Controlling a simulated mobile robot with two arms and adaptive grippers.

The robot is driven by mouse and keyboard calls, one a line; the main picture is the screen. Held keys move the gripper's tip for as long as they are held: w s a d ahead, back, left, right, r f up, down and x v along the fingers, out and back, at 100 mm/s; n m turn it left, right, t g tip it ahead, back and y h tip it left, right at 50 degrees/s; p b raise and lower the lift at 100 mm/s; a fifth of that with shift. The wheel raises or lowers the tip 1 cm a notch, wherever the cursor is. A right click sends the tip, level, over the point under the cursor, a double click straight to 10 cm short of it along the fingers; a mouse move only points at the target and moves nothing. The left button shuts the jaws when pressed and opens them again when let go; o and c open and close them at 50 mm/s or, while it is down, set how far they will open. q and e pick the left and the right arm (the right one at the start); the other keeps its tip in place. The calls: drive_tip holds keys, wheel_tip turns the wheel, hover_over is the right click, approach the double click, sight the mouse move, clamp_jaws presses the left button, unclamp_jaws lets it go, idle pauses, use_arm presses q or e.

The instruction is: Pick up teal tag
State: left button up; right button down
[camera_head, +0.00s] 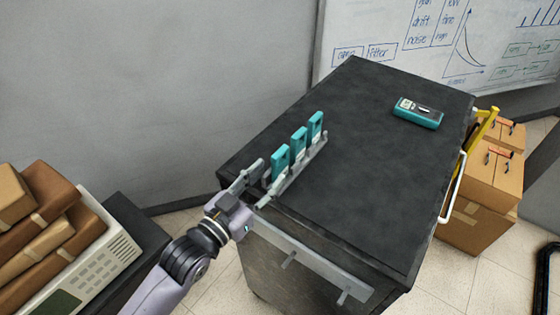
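Three teal tags stand upright in a row in a grey rack (293,172) on the left part of the dark cabinet top (365,150). The near tag (280,163) is closest to my gripper, then come the middle tag (298,143) and the far tag (315,126). My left gripper (262,182) is at the near end of the rack, beside the near tag. One grey finger shows clearly on the left, apart from the tag; the other overlaps the rack end and is hard to separate. The fingers look spread. My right gripper is out of view.
A teal handheld meter (418,113) lies at the far right of the cabinet top. The middle of the top is clear. Cardboard boxes (476,220) stand right of the cabinet. Brown packages (45,220) and a pale panel device (95,262) are at the left.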

sight(274, 170)
use_arm(q)
drive_tip(key=p+x, duration=0.2)
drive_tip(key=x, duration=0.3)
drive_tip(key=shift+w, duration=0.25)
drive_tip(key=shift+w+d+f, duration=0.15)
drive_tip(key=shift+w+d, duration=0.1)
drive_tip(key=shift+w, duration=0.05)
drive_tip(key=shift+c, duration=0.7)
clamp_jaws()
